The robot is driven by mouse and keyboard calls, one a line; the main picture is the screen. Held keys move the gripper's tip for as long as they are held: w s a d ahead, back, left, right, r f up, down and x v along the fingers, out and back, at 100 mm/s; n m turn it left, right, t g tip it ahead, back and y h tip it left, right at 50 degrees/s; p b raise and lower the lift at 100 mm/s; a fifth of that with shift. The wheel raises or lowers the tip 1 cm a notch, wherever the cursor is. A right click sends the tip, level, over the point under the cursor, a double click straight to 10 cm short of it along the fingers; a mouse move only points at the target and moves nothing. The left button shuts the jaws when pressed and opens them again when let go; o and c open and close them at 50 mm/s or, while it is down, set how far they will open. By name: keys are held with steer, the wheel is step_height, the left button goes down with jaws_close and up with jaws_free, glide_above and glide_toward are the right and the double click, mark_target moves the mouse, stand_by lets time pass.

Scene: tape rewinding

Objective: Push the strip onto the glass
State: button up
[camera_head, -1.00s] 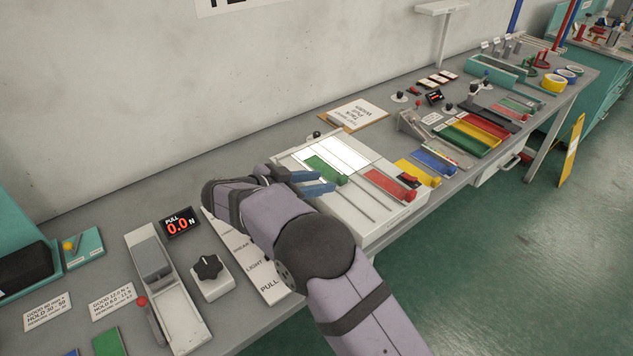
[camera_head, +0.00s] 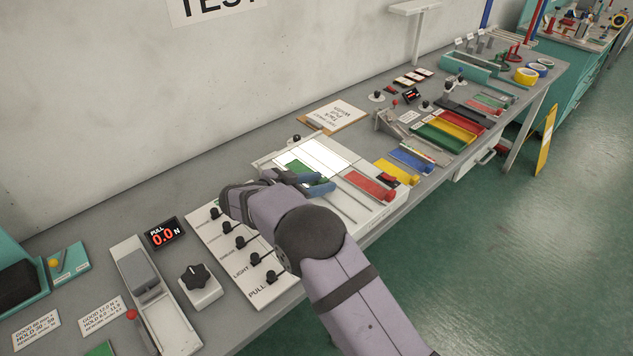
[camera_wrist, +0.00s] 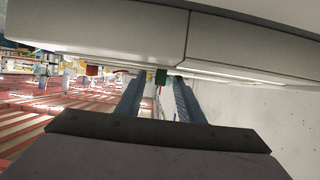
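The white lit glass panel (camera_head: 318,153) is on the pale box in the middle of the bench. The green strip (camera_head: 292,166) lies along its near-left side, partly hidden by my gripper. My gripper (camera_head: 326,183) is low over the near-left part of the box, its blue fingers beside the strip and covering its near end. In the wrist view my gripper (camera_wrist: 158,88) has its two fingers apart, with a small green piece (camera_wrist: 161,76) showing by the tips. I cannot tell whether a finger touches the strip.
A red strip (camera_head: 366,185) lies on the box to the right, with yellow (camera_head: 397,172) and blue (camera_head: 411,159) pieces beyond. A panel of black knobs (camera_head: 262,283) lies left of my arm. A display (camera_head: 164,234) reads 0.0 N.

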jaws_close()
steer(key=shift+w+a+f+b, duration=0.2)
steer(key=shift+w+a+b, duration=0.3)
steer(key=shift+b, duration=0.5)
steer(key=shift+w+a+r+b, duration=0.2)
steer(key=shift+w+a+b, duration=0.45)
steer(key=shift+b, duration=0.05)
jaws_free()
